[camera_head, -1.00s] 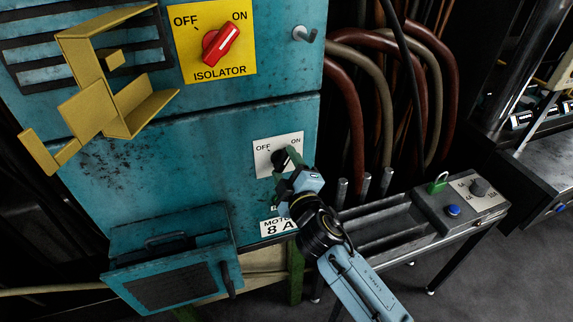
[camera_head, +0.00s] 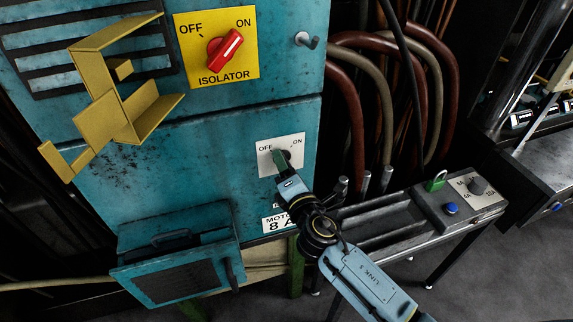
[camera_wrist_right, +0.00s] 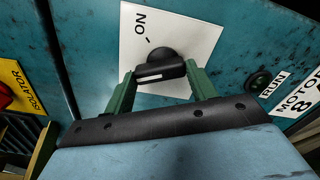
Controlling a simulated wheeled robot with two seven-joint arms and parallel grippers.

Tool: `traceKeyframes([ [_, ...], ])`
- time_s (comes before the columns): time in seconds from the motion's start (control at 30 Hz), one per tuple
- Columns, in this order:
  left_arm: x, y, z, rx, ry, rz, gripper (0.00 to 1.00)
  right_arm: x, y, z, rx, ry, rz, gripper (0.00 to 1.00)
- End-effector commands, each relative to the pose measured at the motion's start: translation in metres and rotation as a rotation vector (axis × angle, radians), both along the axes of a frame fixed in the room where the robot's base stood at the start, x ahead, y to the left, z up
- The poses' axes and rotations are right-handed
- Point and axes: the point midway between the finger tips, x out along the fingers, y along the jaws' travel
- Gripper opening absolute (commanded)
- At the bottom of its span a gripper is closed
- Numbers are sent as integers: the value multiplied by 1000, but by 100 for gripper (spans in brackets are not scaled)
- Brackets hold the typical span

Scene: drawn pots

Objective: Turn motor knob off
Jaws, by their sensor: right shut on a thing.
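The motor knob (camera_head: 287,154) is a black knob on a white plate (camera_head: 265,167) marked OFF and ON, low on the teal cabinet. My right gripper (camera_head: 281,162) reaches it from below in the head view and partly covers it. In the right wrist view the knob (camera_wrist_right: 160,66) sits between the two green fingers of my right gripper (camera_wrist_right: 160,80), which are closed on its sides. A white line shows on the knob's near edge. The ON mark is visible there; the OFF mark is out of sight. My left gripper is not in view.
A red isolator knob (camera_head: 224,47) on a yellow plate is above. A yellow bracket (camera_head: 117,105) stands out at the left. A teal box (camera_head: 177,265) juts out below. A control box (camera_head: 455,207) and thick cables (camera_head: 385,90) are to the right.

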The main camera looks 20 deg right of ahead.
Motion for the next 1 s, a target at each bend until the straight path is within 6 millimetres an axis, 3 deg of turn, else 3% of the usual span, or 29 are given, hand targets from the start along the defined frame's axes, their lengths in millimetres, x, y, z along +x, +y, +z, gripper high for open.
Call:
traceKeyframes([
  [0.43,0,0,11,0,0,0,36,0,1,-1,-288,-9,1,34],
  [1.0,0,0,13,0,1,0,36,0,1,-2,-360,-12,0,34],
])
